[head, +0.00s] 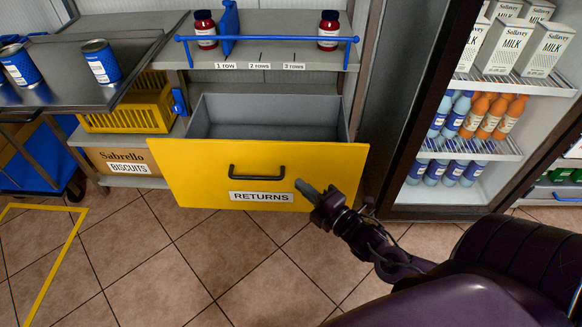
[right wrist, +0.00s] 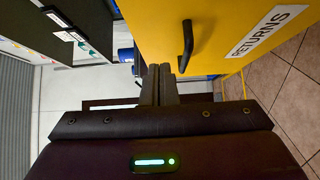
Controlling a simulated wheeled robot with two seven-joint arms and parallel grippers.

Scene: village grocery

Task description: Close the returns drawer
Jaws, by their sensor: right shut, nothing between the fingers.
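The returns drawer (head: 190,170) stands pulled out, its grey inside showing empty behind a yellow front. A black bar handle (head: 257,172) sits above the white RETURNS label (head: 261,196). My right gripper (head: 306,188) is shut and empty, its tips just right of the label in front of the yellow front; I cannot tell whether they touch it. In the right wrist view the shut fingers (right wrist: 159,72) point towards the drawer front (right wrist: 228,30), with the handle (right wrist: 187,45) just to their right. My left gripper is not in view.
A fridge with milk cartons (head: 545,48) and bottles is on the right. The tiled floor in front is clear.

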